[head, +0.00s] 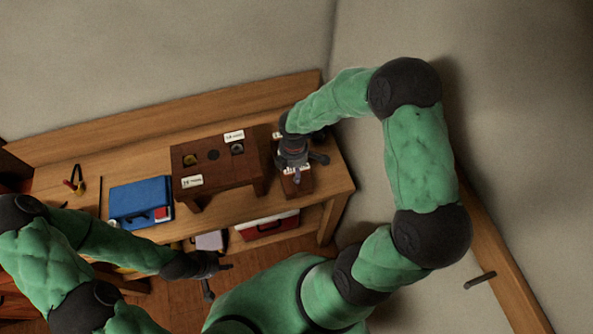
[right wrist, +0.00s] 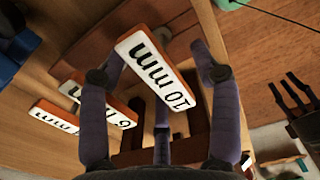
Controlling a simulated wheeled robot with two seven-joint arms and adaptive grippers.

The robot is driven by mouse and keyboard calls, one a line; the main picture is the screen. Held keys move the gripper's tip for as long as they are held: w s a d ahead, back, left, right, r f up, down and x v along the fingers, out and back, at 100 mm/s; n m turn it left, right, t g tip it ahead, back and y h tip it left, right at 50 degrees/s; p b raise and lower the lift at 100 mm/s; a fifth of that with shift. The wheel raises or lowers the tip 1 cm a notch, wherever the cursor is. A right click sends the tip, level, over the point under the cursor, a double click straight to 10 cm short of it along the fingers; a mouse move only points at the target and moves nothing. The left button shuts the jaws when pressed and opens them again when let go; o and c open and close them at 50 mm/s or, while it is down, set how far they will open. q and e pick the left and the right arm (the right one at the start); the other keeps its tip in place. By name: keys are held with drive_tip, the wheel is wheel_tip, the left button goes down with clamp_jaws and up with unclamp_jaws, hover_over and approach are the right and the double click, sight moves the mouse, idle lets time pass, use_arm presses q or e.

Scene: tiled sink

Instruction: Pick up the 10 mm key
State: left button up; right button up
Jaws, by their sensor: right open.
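A tag reading "10 mm" (right wrist: 158,72), white-faced with an orange edge, shows large in the right wrist view. My right gripper (right wrist: 160,62) is open, with a finger on each side of this tag and a third finger below it. I cannot tell whether any finger touches it. The key itself cannot be made out clearly. Two other tags, one reading "6 mm" (right wrist: 107,108), lie to the left. In the head view my right gripper (head: 300,168) is over the small wooden rack (head: 302,190) at the bench's right end. My left gripper (head: 220,276) looks open and empty at the bench's front.
A dark wooden block (head: 213,155) with round holes and labels stands just left of the rack. A blue case (head: 140,200) lies further left, beside pliers (head: 76,182). A red case (head: 268,226) is on the lower shelf. The wall is close behind the bench (head: 240,108).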

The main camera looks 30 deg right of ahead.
clamp_jaws()
drive_tip(key=shift+r, duration=0.15)
